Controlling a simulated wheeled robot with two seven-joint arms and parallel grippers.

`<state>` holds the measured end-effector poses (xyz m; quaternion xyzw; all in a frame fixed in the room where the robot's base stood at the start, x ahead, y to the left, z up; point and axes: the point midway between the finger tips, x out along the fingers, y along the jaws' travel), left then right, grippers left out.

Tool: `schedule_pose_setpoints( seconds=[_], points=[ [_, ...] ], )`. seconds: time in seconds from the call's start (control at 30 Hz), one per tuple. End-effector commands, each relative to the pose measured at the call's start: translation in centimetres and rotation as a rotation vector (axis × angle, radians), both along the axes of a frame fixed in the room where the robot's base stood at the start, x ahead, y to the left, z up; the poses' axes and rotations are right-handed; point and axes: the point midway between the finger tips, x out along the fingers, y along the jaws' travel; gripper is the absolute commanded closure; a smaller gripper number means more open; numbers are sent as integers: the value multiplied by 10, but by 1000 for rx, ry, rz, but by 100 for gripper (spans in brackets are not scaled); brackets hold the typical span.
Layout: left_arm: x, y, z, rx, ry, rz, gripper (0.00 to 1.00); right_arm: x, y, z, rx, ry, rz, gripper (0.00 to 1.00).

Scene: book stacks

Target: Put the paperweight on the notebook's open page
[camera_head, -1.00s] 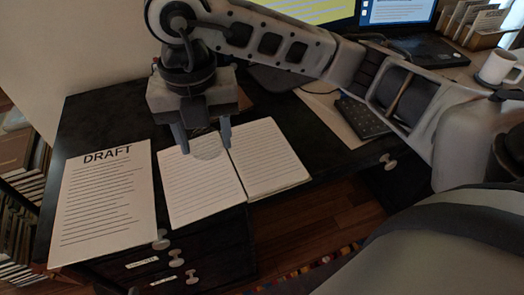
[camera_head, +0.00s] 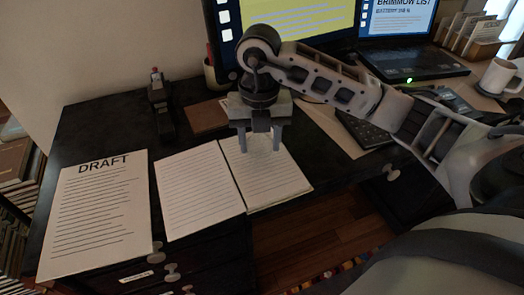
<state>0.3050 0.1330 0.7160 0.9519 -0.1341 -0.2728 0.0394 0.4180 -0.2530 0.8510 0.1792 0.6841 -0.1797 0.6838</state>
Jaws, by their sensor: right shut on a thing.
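The open notebook (camera_head: 197,208) lies flat on the dark desk, with two lined pages side by side. My right gripper (camera_head: 260,148) is over the upper part of its right page (camera_head: 278,178), pointing down. It is shut on a pale, see-through paperweight (camera_head: 260,144), which hardly shows against the page between the fingers. I cannot tell whether the paperweight touches the page. The left page is bare. My left gripper is not in view.
A DRAFT sheet (camera_head: 98,212) lies left of the notebook. Behind are a dark upright stapler-like object (camera_head: 159,100), a brown booklet (camera_head: 206,117), a monitor (camera_head: 290,20) and a laptop (camera_head: 415,60). A white mug (camera_head: 498,77) stands at right. The desk's front edge is close to the notebook.

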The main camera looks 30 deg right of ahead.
Motion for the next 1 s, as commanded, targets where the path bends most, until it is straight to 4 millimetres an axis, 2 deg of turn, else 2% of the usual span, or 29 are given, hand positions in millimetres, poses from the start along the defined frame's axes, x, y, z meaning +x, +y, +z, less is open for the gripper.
schedule_pose_setpoints(
  seconds=[0.1,0.27,0.67,0.7,0.73,0.77,1.0],
  points=[
    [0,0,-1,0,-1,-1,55,1,-8,-12,-3,4,-3,80],
    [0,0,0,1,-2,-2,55,1,-6,-35,0,2,0,80],
    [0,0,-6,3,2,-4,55,2,-6,-42,0,-1,0,80],
    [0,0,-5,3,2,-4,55,1,-6,-41,-1,0,0,39],
    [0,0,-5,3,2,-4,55,1,-6,-41,-1,0,0,31],
    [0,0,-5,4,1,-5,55,1,-6,-41,-1,0,0,29],
    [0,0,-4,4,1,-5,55,1,-6,-40,-1,0,-1,29]
  ],
)
